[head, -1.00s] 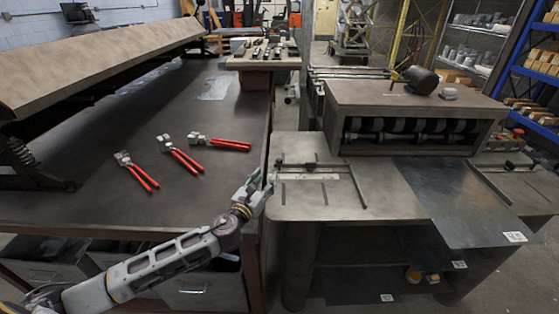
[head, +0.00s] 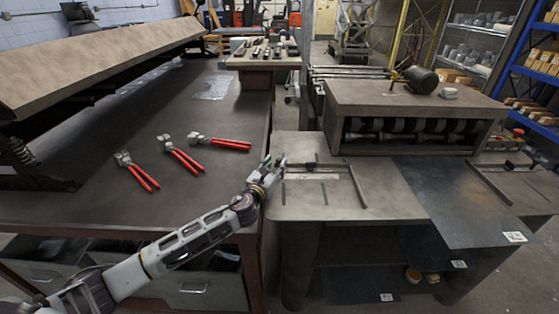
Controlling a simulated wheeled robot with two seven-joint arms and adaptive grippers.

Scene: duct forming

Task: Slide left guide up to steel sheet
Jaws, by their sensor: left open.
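The left guide is a dark, thin bar (head: 357,184) on the grey machine table, joined to a crosswise rod that runs left. The steel sheet (head: 450,195) lies flat to its right, with a bare strip of table between them. My left gripper (head: 274,165) is open at the left end of the rod, by the table's left edge. I cannot tell whether its fingers touch the rod. My right gripper is not in view.
The roller machine (head: 410,95) stands behind the table. Red-handled pliers (head: 182,155) lie on the dark bench at left. A gap separates bench and machine table.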

